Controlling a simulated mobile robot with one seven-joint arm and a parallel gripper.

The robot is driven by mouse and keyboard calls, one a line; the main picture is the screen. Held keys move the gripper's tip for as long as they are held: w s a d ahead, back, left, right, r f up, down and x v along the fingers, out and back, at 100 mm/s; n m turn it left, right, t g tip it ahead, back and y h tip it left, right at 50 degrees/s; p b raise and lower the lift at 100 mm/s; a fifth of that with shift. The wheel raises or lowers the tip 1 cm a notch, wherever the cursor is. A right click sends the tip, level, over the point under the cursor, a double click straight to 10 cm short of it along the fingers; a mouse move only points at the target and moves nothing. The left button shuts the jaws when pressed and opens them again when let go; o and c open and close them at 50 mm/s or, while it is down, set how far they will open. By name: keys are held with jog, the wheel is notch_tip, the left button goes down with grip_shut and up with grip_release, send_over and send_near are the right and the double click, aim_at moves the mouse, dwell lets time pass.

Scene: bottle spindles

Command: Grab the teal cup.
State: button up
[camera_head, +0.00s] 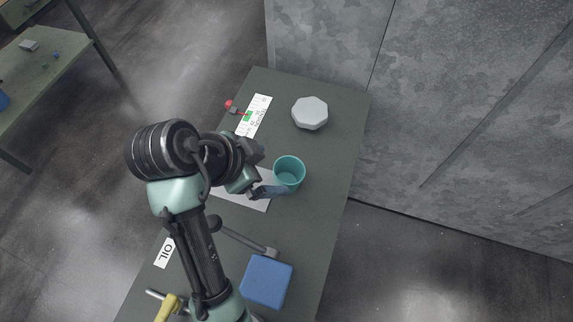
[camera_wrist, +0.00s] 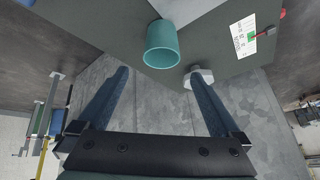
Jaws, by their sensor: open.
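The teal cup (camera_head: 289,173) stands on the dark bench at the right edge of a white sheet, its open top showing in the head view. In the wrist view the teal cup (camera_wrist: 162,46) lies just beyond the fingertips, roughly centred between them. My gripper (camera_head: 270,185) is open beside the cup on its left and near side, with a finger close to the cup wall. In the wrist view my gripper (camera_wrist: 159,72) has its two blue-grey fingers spread wide with nothing between them. Whether a finger touches the cup I cannot tell.
A grey octagonal piece (camera_head: 310,113) lies behind the cup. A blue box (camera_head: 266,281) and a grey-headed tool (camera_head: 262,248) lie nearer. A white label strip (camera_head: 254,115) is at the back left. The bench's right edge is close to the cup, with a grey wall beyond.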

send_near(297, 175)
jog(key=x, duration=0.5)
jog(key=shift+f, duration=0.15)
jog(key=c, duration=1)
